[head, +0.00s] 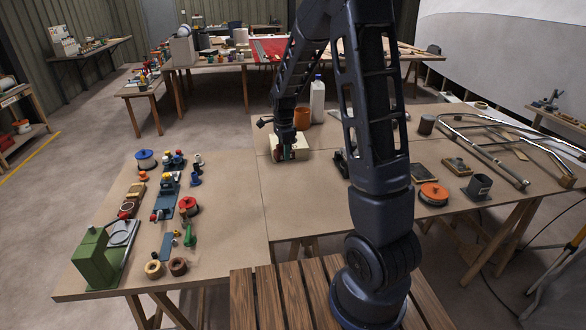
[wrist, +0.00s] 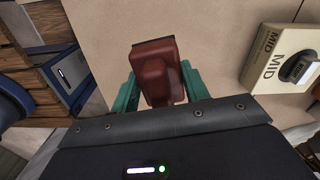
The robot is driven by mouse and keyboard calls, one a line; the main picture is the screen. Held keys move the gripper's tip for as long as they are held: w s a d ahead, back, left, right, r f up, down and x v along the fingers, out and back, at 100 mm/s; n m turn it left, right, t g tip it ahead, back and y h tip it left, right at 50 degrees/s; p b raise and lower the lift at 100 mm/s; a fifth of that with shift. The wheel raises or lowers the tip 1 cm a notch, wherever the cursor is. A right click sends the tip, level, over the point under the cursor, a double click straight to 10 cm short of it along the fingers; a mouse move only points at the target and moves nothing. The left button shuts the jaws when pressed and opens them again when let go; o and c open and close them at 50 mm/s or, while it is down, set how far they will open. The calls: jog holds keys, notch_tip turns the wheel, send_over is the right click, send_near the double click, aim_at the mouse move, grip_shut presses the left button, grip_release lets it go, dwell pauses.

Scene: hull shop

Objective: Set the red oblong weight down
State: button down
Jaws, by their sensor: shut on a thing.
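The red oblong weight (wrist: 157,72) shows in the wrist view between the two green fingers of my gripper (wrist: 160,90). The fingers press on its left and right sides, and its far end points away from the palm. In the head view my gripper (head: 284,150) hangs low over the work table (head: 235,215), beside a cream box. The weight is mostly hidden there by the gripper. I cannot tell whether its underside touches the tabletop.
The cream box (wrist: 275,62), marked MID with a dark piece on it, stands right of the weight. An orange pot (head: 302,122) and a white bottle (head: 317,100) stand behind. Several tools and spools crowd the left table. Bare tabletop lies in front of the gripper.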

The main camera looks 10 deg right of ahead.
jog(key=m, duration=0.2)
send_over(327, 207)
notch_tip(327, 207, down, 19)
jog(key=shift+f, duration=0.2)
dwell(0.7)
jog(key=shift+f, duration=0.15)
jog(key=c, duration=0.7)
grip_release()
